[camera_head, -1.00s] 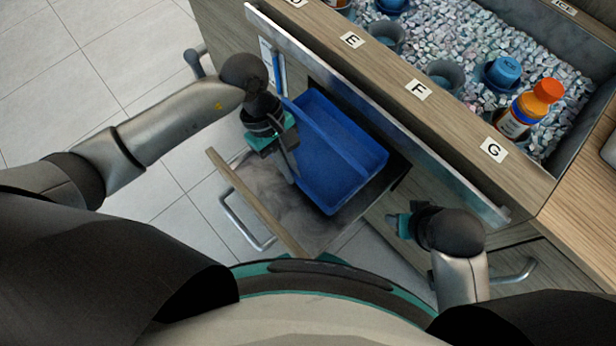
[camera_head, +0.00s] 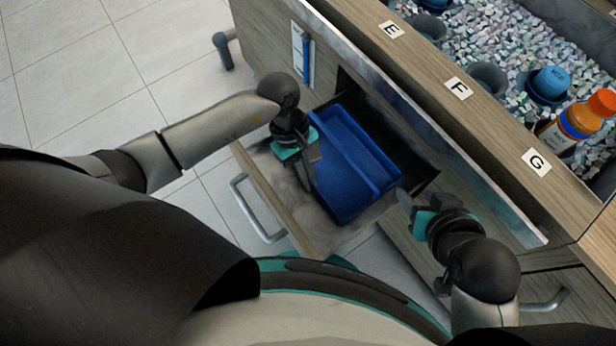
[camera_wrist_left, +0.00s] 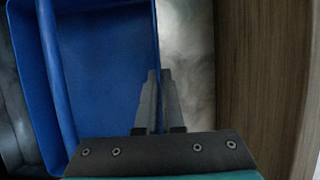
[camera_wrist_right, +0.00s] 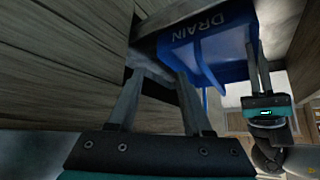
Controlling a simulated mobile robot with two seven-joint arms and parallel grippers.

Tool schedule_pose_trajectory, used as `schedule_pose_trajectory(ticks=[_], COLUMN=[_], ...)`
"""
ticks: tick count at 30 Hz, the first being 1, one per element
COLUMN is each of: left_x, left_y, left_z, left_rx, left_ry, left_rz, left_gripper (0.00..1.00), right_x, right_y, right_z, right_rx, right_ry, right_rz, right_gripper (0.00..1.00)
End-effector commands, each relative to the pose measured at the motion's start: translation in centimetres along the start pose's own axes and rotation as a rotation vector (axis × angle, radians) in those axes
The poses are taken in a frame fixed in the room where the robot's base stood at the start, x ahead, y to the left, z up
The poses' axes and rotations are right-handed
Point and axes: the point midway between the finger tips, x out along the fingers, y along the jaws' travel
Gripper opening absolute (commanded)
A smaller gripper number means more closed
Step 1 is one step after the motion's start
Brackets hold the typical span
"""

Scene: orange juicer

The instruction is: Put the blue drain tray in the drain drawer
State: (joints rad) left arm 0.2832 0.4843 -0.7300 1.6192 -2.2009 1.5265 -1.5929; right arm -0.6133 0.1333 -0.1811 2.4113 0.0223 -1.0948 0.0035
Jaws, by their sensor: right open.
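The blue drain tray (camera_head: 350,170), with a divider along it, lies within the opening of the pulled-out drain drawer (camera_head: 268,196). I cannot tell whether it rests on the drawer's floor. My left gripper (camera_head: 307,180) is at the tray's near-left wall; in the left wrist view its fingers (camera_wrist_left: 160,78) straddle the tray's edge (camera_wrist_left: 110,70) and are shut on it. My right gripper (camera_head: 408,203) is open and empty, just right of the tray and the drawer. In the right wrist view its fingers (camera_wrist_right: 160,78) point towards the tray (camera_wrist_right: 215,45), whose DRAIN lettering appears upside down.
The counter edge (camera_head: 425,65), with labels E, F and G, overhangs the drawer's back. An ice bin (camera_head: 510,55) with cups and an orange-capped bottle (camera_head: 582,122) is above. The drawer's front handle (camera_head: 255,212) faces me. Tiled floor (camera_head: 90,70) is clear at left.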

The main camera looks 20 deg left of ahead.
Motion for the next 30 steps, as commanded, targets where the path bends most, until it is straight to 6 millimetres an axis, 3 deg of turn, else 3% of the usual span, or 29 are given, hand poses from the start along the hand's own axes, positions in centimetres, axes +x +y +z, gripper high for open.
schedule_pose_trajectory(ticks=[14,22,30], left_x=[0.29,0.27,0.25], left_y=[0.06,0.01,0.01], left_z=[-0.13,-0.12,-0.11], left_rx=[0.001,0.001,0.000], left_ry=[0.000,0.000,0.000], left_rz=[0.002,0.000,0.000], left_gripper=[0.00,0.33,0.35], right_x=[0.43,0.40,0.36], right_y=[-0.41,-0.43,-0.41], right_z=[-0.31,-0.40,-0.40], right_rx=[-0.001,0.000,-0.001], right_ry=[0.040,0.043,0.041], right_rz=[-0.011,-0.012,-0.011], right_gripper=[0.50,0.50,0.50])
